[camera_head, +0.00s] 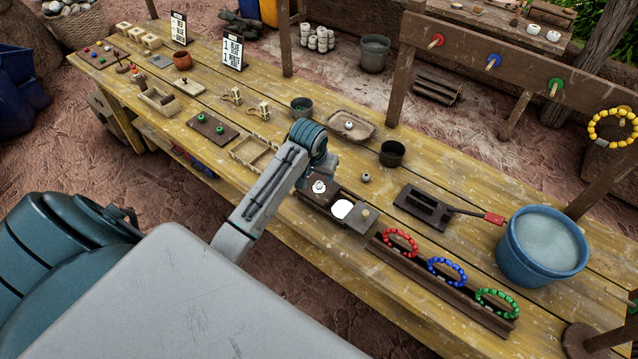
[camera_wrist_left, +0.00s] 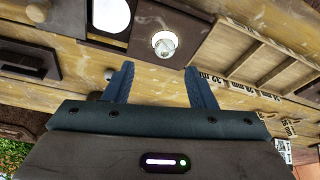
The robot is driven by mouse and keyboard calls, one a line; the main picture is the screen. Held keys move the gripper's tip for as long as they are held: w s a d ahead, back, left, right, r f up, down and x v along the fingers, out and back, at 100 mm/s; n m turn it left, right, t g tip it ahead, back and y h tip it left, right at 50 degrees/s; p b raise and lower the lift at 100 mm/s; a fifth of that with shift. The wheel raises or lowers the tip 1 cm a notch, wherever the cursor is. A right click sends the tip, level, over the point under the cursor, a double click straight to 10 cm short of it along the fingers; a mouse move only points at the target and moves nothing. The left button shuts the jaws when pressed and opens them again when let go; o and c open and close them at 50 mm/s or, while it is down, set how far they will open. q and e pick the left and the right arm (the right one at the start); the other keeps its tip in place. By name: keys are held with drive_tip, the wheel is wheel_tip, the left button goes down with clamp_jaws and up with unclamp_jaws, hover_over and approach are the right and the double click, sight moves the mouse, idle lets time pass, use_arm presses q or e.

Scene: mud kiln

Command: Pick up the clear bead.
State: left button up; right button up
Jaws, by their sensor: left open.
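A whitish, see-through-looking bead (camera_head: 319,187) sits on a dark wooden block with a lit spot, near the middle of the table. In the left wrist view it shows as a pale bead (camera_wrist_left: 165,45) within a bright round spot. My left gripper (camera_head: 318,173) is just above and beside it in the head view. In the left wrist view the left gripper (camera_wrist_left: 159,70) is open and empty, and the bead lies beyond the gap between its fingertips. My right gripper is not in view.
A white lit disc (camera_head: 341,209) lies beside the bead. A small grey bead (camera_head: 365,178) stands on bare table nearby, with a dark cup (camera_head: 392,153) behind it. A wooden compartment tray (camera_head: 252,153) is to the left, and a bracelet rack (camera_head: 440,284) to the right.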

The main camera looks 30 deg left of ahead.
sight(319, 183)
use_arm(q)
drive_tip(key=x, duration=0.1)
drive_tip(key=p+x, duration=0.1)
drive_tip(key=x, duration=0.1)
drive_tip(key=p+x, duration=0.1)
drive_tip(key=shift+s+a+f, duration=0.3)
drive_tip(key=shift+f, duration=0.05)
drive_tip(key=shift+w+f+p, duration=0.2)
drive_tip(key=shift+f+p, duration=0.1)
drive_tip(key=shift+f, duration=0.35)
clamp_jaws()
drive_tip(key=shift+r, duration=0.1)
